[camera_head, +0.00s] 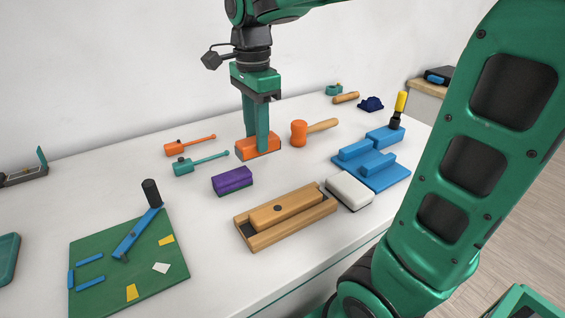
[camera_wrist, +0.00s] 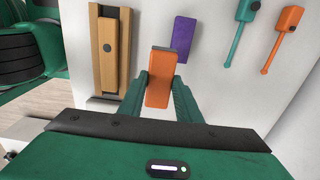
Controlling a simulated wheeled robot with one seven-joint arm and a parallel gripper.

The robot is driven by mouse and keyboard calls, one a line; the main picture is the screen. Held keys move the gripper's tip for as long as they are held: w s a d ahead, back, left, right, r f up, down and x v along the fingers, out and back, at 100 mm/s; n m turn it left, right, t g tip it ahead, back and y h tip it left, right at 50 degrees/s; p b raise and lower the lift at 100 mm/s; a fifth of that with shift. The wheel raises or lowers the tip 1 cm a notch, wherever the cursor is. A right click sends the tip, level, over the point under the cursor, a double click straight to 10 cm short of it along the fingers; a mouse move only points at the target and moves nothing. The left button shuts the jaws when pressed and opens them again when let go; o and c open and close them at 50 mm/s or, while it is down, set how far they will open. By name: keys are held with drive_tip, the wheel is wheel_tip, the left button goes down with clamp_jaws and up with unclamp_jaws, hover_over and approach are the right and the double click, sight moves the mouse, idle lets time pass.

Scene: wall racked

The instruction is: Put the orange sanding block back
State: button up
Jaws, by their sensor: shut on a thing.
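The orange sanding block (camera_head: 260,147) is between the fingers of my gripper (camera_head: 256,133), near the middle of the white table. The gripper points down and is shut on it.
A wooden piece (camera_head: 262,232), a white block (camera_head: 350,188) and a blue fixture (camera_head: 388,180) lie at front right. An orange-headed mallet (camera_head: 299,133) lies right of the gripper. Orange (camera_head: 175,147) and teal (camera_head: 184,168) tools lie left. A green board (camera_head: 100,255) is at front left.

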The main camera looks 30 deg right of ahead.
drive_tip(key=w+d+f, duration=0.1)
drive_tip(key=d+f, duration=0.1)
drive_tip(key=d, duration=0.1)
drive_tip(key=w+d+f, duration=0.1)
drive_tip(key=d+f, duration=0.1)
drive_tip(key=d, duration=0.2)
drive_tip(key=w+d+f, duration=0.2)
drive_tip(key=d+f, duration=0.1)
drive_tip(key=shift+d, duration=0.25)
drive_tip(key=shift+f, duration=1.75)
drive_tip(key=shift+f, duration=0.25)
drive_tip(key=o, duration=1)
wheel_tip(320, 180, up, 11)
drive_tip(key=shift+w, duration=0.15)
